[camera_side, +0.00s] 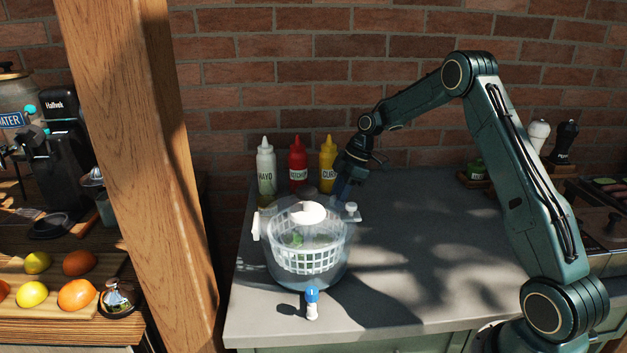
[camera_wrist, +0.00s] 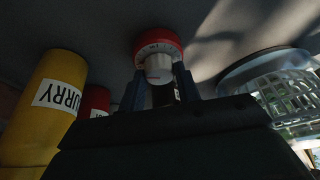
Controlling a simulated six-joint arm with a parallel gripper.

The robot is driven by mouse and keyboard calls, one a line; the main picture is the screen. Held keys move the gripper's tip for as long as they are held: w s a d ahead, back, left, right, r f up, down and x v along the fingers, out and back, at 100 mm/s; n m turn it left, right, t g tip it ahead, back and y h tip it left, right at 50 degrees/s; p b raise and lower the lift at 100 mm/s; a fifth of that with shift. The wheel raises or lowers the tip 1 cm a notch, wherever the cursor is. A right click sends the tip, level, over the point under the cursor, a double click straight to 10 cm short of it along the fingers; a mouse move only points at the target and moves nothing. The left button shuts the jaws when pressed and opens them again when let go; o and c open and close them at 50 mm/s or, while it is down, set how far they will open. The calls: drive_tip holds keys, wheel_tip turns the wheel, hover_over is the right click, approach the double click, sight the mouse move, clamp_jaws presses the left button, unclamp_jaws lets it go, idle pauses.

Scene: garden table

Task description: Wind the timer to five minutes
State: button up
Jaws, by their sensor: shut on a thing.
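The timer (camera_wrist: 174,42) has a red round body with a white marked dial face and a pale knob (camera_wrist: 159,68) in its middle. In the wrist view it sits on the grey tabletop, straight ahead of my gripper (camera_wrist: 160,78). The two dark fingers stand on either side of the knob and are shut on it. A small red mark shows on the knob; I cannot read the dial's figures. In the side view my gripper (camera_side: 345,192) points down behind the salad spinner, and I cannot make out the timer there.
A clear salad spinner (camera_side: 308,262) with a white basket stands close in front of my gripper. Mayo (camera_side: 265,172), ketchup (camera_side: 298,168) and curry (camera_side: 327,170) bottles stand behind it. A small blue-topped white item (camera_side: 311,303) is near the front edge. The tabletop (camera_side: 430,250) to the right is clear.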

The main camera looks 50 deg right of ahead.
drive_tip(key=m, duration=0.2)
drive_tip(key=m+t+h, duration=0.1)
drive_tip(key=m, duration=0.1)
drive_tip(key=shift+s+a+m, duration=0.15)
drive_tip(key=shift+m, duration=0.15)
drive_tip(key=m+h, duration=0.1)
drive_tip(key=m, duration=0.2)
drive_tip(key=shift+a+m+t+h, duration=0.1)
drive_tip(key=shift+m+t+h, duration=0.2)
drive_tip(key=shift+t, duration=0.1)
drive_tip(key=m+h, duration=0.1)
drive_tip(key=m, duration=0.3)
drive_tip(key=shift+a+h, duration=0.1)
drive_tip(key=shift+h, duration=0.3)
drive_tip(key=shift+m+h, duration=0.6)
drive_tip(key=shift+m, duration=1.1)
drive_tip(key=o, duration=1)
drive_tip(key=shift+c, duration=0.2)
drive_tip(key=shift+r, duration=0.1)
